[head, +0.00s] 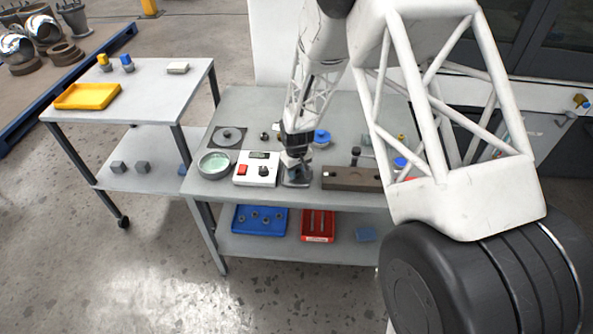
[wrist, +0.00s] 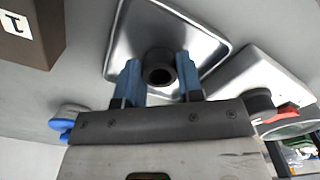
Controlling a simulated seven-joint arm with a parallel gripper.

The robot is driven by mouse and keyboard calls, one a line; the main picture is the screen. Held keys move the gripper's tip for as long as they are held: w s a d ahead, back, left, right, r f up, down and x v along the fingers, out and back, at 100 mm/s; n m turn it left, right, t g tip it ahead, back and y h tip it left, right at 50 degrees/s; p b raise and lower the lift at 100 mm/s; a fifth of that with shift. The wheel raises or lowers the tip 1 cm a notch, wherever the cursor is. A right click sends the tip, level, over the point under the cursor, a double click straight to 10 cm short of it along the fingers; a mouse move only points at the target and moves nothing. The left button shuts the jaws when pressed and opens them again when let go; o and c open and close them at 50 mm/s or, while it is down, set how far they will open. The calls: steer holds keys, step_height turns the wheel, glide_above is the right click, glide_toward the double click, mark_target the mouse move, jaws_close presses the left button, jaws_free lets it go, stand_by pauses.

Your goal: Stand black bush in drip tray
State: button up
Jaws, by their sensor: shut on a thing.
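The black bush (wrist: 160,67) is a short dark ring held between the two blue fingertips of my gripper (wrist: 158,80). Its open bore faces the wrist camera. The drip tray (wrist: 145,28) is a shallow grey metal tray with a raised rim, and the bush shows against its floor. Whether the bush touches the floor cannot be told. In the head view my gripper (head: 294,163) points down over the drip tray (head: 296,181), near the bench's front edge. The bush is not clearly visible there.
A white box (head: 257,168) with a red switch stands left of the drip tray, and a brown block (head: 350,179) stands right. A round dish (head: 215,163) is further left. Blue-capped items (head: 321,137) stand behind. Blue (head: 259,220) and red trays (head: 318,225) sit on the lower shelf.

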steer(key=shift+f, duration=0.1)
steer(key=o, duration=1)
steer(key=shift+c, duration=0.2)
step_height(320, 180, up, 12)
stand_by(0.8)
